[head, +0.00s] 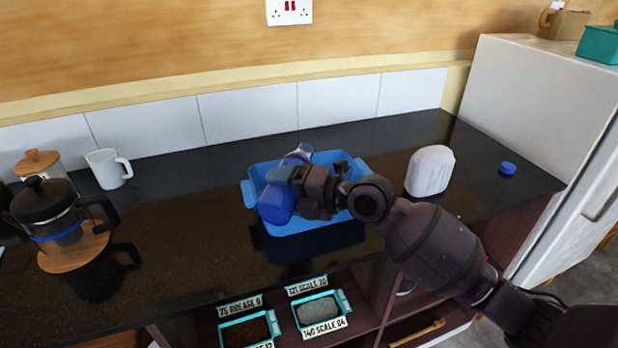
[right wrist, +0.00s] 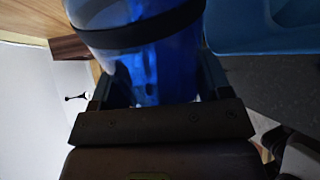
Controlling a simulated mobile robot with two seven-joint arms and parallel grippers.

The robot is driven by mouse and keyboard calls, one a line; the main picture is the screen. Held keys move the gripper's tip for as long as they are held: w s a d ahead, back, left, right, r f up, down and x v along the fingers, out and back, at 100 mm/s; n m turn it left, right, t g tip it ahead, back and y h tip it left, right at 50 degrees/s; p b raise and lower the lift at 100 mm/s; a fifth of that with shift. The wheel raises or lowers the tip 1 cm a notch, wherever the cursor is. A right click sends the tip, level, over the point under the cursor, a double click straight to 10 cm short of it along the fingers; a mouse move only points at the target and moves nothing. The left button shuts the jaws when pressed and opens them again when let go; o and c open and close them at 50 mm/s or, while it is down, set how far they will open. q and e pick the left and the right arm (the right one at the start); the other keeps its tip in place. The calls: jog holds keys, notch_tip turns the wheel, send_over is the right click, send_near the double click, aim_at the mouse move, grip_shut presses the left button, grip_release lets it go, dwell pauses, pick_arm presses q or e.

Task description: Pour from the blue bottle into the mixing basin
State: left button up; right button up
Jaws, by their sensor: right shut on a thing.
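The blue bottle (head: 276,203) is held over the blue mixing basin (head: 312,222) in the head view. It looks tipped over, with its blue end toward the basin's front left and a clearer part showing behind the gripper. My right gripper (head: 292,176) is shut on the bottle. In the right wrist view the blue, see-through bottle (right wrist: 150,65) fills the space between the fingers, and part of the basin (right wrist: 260,28) shows at top right. The bottle's mouth and any liquid stream cannot be made out. My left gripper is not in view.
A small blue cap (head: 508,168) and a white rounded container (head: 430,171) stand right on the dark counter (head: 180,215). A French press (head: 55,212) and a white mug (head: 108,169) stand left. Labelled trays (head: 320,312) sit below the front edge. A white fridge (head: 540,110) bounds the right.

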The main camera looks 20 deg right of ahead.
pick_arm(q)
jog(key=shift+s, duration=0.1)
pick_arm(e)
jog(key=shift+r, duration=0.1)
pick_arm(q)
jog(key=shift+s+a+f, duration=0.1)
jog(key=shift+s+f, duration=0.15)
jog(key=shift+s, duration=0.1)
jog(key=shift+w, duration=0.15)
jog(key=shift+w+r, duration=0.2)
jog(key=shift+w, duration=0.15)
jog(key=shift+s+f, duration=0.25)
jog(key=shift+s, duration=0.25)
pick_arm(e)
jog(key=shift+m, duration=0.4)
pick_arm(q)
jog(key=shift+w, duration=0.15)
pick_arm(e)
jog(key=shift+r, duration=0.1)
